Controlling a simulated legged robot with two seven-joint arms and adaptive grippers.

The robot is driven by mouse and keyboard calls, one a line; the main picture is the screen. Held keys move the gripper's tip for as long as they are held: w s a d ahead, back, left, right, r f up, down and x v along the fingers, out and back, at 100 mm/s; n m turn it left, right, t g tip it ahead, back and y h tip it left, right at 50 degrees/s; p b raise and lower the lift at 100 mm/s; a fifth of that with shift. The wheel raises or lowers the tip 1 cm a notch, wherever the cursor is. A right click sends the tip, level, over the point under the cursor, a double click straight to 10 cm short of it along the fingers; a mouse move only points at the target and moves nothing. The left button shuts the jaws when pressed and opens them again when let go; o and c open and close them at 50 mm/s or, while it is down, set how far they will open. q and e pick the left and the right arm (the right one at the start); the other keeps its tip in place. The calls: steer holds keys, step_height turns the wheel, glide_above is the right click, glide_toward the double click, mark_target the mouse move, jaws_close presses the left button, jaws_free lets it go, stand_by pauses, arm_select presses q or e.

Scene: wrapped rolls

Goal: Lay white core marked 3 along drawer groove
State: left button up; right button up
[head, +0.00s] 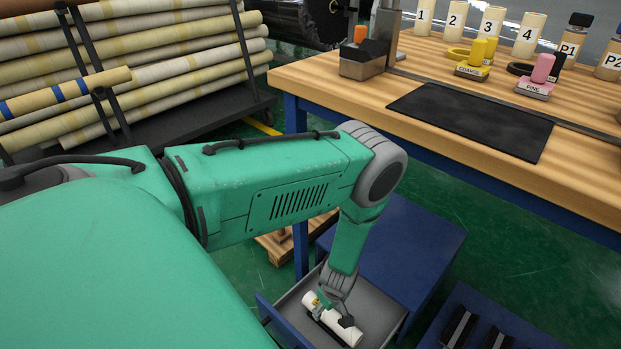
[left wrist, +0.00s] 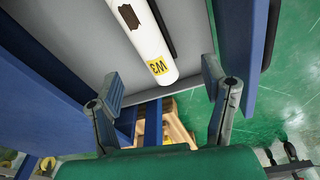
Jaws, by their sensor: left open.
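A white core (head: 343,330) with a yellow label lies in the open drawer (head: 381,325), which has a grey inside and blue walls. In the left wrist view the white core (left wrist: 149,38) has a brown patch, and its yellow label seems to read W3, turned. A dark strip (left wrist: 165,22), possibly the groove, runs beside the core; I cannot tell if the core rests in it. My left gripper (head: 332,306) reaches down into the drawer at the core. In the left wrist view its fingers (left wrist: 162,82) are spread, with the core's labelled end just beyond them. My right gripper is not in view.
A wooden bench (head: 430,88) stands behind, with white cylinders numbered 1 to 4, stampers, bottles and a black mat (head: 470,118). A rack of long wrapped rolls (head: 180,60) is at left. A blue cabinet top (head: 405,250) adjoins the drawer.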

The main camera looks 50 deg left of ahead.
arm_select(q)
steer(key=s+d+r+m+h, duration=0.1)
steer(key=s+d+r+m, duration=0.2)
steer(key=s+r+m, duration=0.5)
steer(key=s+d+r+m, duration=0.3)
steer(key=s+r+m, duration=0.6)
steer(key=s+r, duration=0.1)
steer(key=shift+s+d+r+m+h, duration=0.25)
steer(key=shift+m+h, duration=0.05)
steer(key=shift+h, duration=0.1)
steer(key=shift+r, duration=0.1)
